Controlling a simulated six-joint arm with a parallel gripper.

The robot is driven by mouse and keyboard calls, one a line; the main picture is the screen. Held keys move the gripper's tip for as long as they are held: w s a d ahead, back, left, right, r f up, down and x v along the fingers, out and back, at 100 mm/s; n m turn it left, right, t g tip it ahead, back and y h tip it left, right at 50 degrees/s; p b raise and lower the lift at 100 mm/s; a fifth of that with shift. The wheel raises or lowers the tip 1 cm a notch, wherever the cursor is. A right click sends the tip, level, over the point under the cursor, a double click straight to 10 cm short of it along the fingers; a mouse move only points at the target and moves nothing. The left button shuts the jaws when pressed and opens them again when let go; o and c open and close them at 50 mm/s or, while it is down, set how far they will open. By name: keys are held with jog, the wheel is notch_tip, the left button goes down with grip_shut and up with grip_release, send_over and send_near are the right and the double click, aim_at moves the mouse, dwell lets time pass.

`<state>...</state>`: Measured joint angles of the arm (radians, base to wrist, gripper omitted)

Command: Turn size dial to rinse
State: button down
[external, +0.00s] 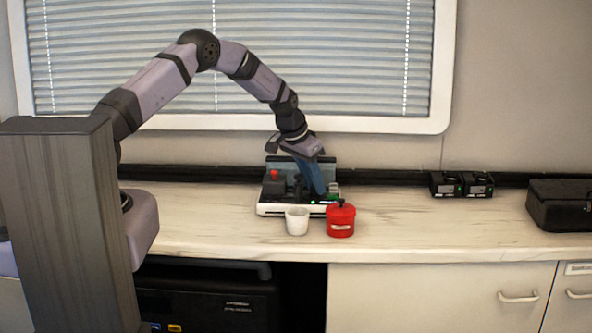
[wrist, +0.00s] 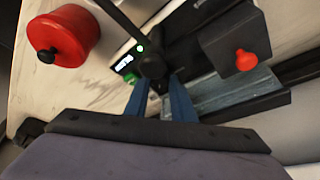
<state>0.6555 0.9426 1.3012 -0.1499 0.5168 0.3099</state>
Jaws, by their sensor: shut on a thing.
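The machine with the dial (external: 264,209) stands on the counter below the window, a low white base with dark parts on it. In the wrist view the black round dial (wrist: 152,66) sits beside a small lit display (wrist: 124,63) and a green light. My gripper (wrist: 160,84) has its two blue fingers shut on the dial, one on each side. In the external view my gripper (external: 320,190) reaches down to the machine's right part and hides the dial. The marks around the dial and the display text are too small to read.
A red lidded pot (external: 341,222) and a white cup (external: 297,221) stand just in front of the machine. A red knob (wrist: 246,60) tops a dark block on the machine. Black chargers (external: 461,185) and a black case (external: 560,205) lie to the right. The counter between is clear.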

jog(key=n+t+y+b, duration=0.1)
jog(key=n, duration=0.2)
jog(key=shift+d+f+n, duration=0.1)
jog(key=shift+d+n, duration=0.05)
jog(key=shift+n, duration=0.25)
jog(key=n+y+b, duration=0.1)
jog(key=n+b, duration=0.1)
jog(key=shift+d+f+n, duration=0.1)
jog(key=shift+d+n, duration=0.05)
jog(key=shift+n, duration=0.15)
jog(key=n+y+b, duration=0.1)
jog(key=n+b, duration=0.1)
jog(key=shift+s+n+t, duration=0.1)
jog(key=shift+n+t, duration=0.2)
jog(key=shift+n, duration=0.1)
jog(key=n, duration=0.1)
jog(key=n+y, duration=0.1)
jog(key=n, duration=0.1)
jog(key=shift+d+r+n+y, duration=0.15)
jog(key=shift+r+n+y, duration=0.1)
jog(key=shift+n+y, duration=0.05)
jog(key=shift+n+y+p, duration=0.4)
jog(key=shift+n, duration=0.8)
jog(key=shift+n+g, duration=0.4)
jog(key=c, duration=1.5)
grip_release()
jog(key=shift+r, duration=0.1)
